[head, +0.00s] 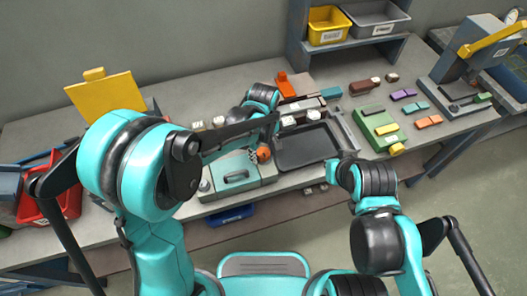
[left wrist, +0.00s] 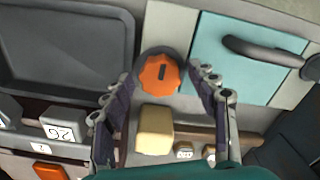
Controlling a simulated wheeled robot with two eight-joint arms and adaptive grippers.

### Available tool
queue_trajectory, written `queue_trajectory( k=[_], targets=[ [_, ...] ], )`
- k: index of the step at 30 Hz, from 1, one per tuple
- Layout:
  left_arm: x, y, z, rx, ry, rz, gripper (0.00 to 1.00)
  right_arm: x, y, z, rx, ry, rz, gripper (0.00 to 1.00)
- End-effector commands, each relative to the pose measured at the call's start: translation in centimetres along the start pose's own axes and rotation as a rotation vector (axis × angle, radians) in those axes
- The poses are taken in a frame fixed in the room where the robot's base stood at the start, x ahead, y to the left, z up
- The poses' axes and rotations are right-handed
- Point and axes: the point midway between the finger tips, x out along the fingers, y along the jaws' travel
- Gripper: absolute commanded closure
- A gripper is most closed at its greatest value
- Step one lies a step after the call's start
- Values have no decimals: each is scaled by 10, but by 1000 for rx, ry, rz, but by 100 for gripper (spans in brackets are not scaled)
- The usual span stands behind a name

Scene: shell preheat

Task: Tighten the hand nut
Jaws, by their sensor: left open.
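The orange scalloped hand nut (head: 264,154) sits at the right end of the teal-lidded fixture (head: 235,177), beside the dark tray. In the left wrist view the nut (left wrist: 160,75) shows from above, seated on a dark round base. My left gripper (left wrist: 163,88) is open, with one finger on each side of the nut; gaps show between both fingers and the nut. In the head view my left gripper is small and partly hidden by its own arm. My right arm's end (head: 340,173) is by the tray's right front corner; its fingers do not show clearly.
The dark tray (head: 306,147) lies right of the nut. A tan block (left wrist: 155,130) stands close below the nut in the left wrist view. A dark handle (left wrist: 262,50) rises from the teal lid. A green box (head: 378,128) and several small blocks lie farther right.

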Motion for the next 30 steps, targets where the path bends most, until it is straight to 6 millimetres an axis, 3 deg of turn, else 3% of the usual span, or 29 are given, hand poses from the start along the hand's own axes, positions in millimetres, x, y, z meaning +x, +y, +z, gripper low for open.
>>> queue_trajectory(
  k=[7,12,13,23,30],
  targets=[
    [0,0,0,0,0,0,44,0,0,0,0,0,0,100],
    [0,0,0,0,0,0,89,0,0,0,0,0,0,100],
    [0,0,0,0,0,0,92,0,0,0,0,0,0,100],
    [0,0,0,30,0,1,91,0,0,0,0,0,0,100],
    [0,0,0,153,0,1,91,0,0,0,0,0,0,100]
  ],
)
